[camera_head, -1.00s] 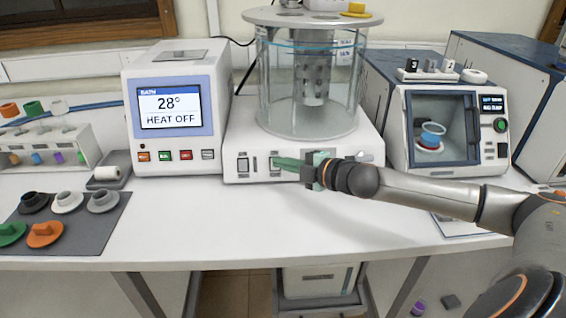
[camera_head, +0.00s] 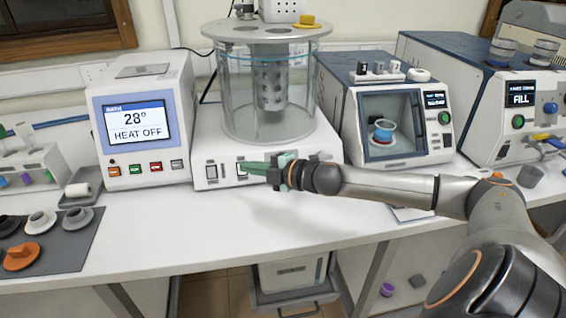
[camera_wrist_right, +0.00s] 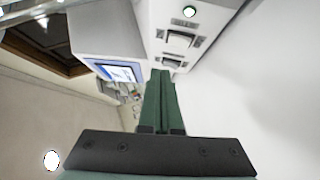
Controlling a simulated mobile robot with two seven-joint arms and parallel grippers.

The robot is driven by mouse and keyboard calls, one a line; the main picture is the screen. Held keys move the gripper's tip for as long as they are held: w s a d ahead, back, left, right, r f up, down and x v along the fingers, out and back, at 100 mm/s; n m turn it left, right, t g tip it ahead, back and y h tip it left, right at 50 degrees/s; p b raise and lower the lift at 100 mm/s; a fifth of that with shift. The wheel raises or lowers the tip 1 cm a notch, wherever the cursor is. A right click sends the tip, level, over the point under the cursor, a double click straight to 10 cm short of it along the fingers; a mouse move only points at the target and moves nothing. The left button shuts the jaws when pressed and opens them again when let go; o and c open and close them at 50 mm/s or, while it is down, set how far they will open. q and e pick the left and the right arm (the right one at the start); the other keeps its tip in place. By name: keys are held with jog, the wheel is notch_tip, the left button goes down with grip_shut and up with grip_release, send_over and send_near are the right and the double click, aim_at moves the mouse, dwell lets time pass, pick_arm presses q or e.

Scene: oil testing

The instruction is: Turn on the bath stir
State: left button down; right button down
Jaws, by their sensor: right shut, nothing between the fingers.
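The bath is a glass cylinder (camera_head: 235,105) on a white base (camera_head: 320,150). Its front has a left rocker switch (camera_head: 211,172) and a right rocker switch (camera_head: 242,176). In the right wrist view, the shut fingertips (camera_wrist_right: 160,74) lie close beside the nearer switch (camera_wrist_right: 172,62), with another switch (camera_wrist_right: 180,40) beyond. I cannot tell whether they touch. The bath display (camera_head: 135,123) reads 28° and HEAT OFF. My left gripper is not in view.
A chamber with a window (camera_head: 390,125) stands right of the bath, and a machine reading FILL (camera_head: 519,99) stands farther right. A grey mat (camera_head: 65,250) with stoppers lies at the left. The table (camera_head: 170,230) in front of the bath is clear.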

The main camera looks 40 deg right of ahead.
jog(key=r+p+v, duration=0.1)
jog(key=p+v, duration=0.3)
jog(key=v, duration=0.5)
jog(key=shift+d+r, duration=0.3)
jog(key=shift+r, duration=0.1)
dwell(0.4)
jog(key=shift+s, duration=0.1)
dwell(0.5)
